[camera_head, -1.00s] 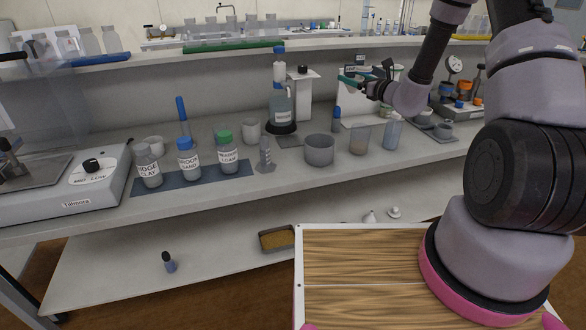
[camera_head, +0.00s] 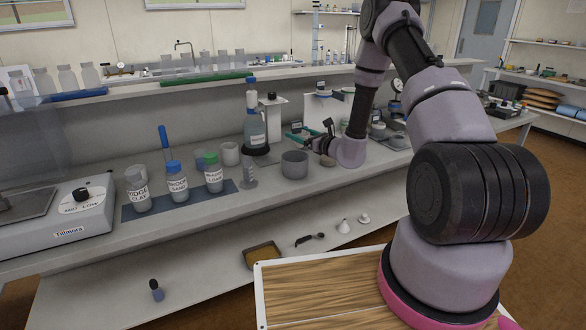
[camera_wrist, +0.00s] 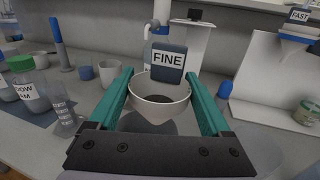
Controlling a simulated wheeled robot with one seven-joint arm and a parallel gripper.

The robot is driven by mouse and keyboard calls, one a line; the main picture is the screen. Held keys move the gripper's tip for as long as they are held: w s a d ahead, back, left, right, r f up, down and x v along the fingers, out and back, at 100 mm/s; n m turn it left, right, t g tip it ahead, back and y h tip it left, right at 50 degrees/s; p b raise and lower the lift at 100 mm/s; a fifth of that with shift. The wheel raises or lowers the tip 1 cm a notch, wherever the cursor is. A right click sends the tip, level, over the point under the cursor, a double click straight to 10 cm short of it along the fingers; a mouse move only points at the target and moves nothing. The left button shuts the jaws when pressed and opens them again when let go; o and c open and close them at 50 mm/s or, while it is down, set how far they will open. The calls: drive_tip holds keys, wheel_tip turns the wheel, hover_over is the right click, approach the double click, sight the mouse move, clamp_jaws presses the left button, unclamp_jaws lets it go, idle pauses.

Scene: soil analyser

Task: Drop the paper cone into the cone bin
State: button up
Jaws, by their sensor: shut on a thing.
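The paper cone (camera_wrist: 160,108) is pale and bowl-like, with a dark inside. It sits between the two teal fingers of my gripper (camera_wrist: 163,82) in the wrist view. A dark tag reading FINE (camera_wrist: 167,62) shows at its far rim. In the head view my gripper (camera_head: 300,135) is over the bench, behind the open grey pot (camera_head: 294,166), which may be the cone bin. The cone is not clear in the head view. Below the cone in the wrist view a grey round shape is partly hidden, and I cannot tell what it is.
Labelled soil bottles (camera_head: 177,184) stand on a blue mat at left, near a small grey cylinder (camera_head: 249,172). A tall dispenser bottle (camera_head: 254,130) stands behind. The lower shelf holds a tray (camera_head: 262,254), a dark scoop (camera_head: 310,239) and small white pieces (camera_head: 343,226).

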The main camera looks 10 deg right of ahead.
drive_tip(key=shift+f, duration=0.65)
drive_tip(key=o, duration=1.2)
drive_tip(key=shift+c, duration=0.2)
drive_tip(key=v, duration=1)
drive_tip(key=shift+s+d, duration=0.2)
drive_tip(key=shift+s, duration=0.1)
drive_tip(key=s+a+r+n+g+y, duration=0.2)
drive_tip(key=a+r+n+g+y, duration=0.15)
drive_tip(key=r, duration=0.25)
drive_tip(key=s+a+r+n+g+y, duration=0.2)
drive_tip(key=a+r+n, duration=0.2)
drive_tip(key=r, duration=0.2)
drive_tip(key=s+a+r+n+g, duration=0.5)
drive_tip(key=s+r+n+g, duration=0.2)
drive_tip(key=s+r+n, duration=0.3)
drive_tip(key=s+d+r+n+g+h, duration=0.1)
drive_tip(key=s+n+h, duration=0.15)
drive_tip(key=s, duration=0.25)
drive_tip(key=s+d+r+n+g+h, duration=0.1)
drive_tip(key=s+r+h, duration=0.1)
drive_tip(key=s+h, duration=0.3)
drive_tip(key=s+d+r+n+t+h, duration=0.4)
drive_tip(key=s+d+r+t+h, duration=0.1)
drive_tip(key=d, duration=0.5)
wheel_tip(320, 180, up, 2)
drive_tip(key=shift+s+d+r+t+h, duration=0.25)
drive_tip(key=shift+s+t+h, duration=0.15)
drive_tip(key=shift+s+t, duration=0.55)
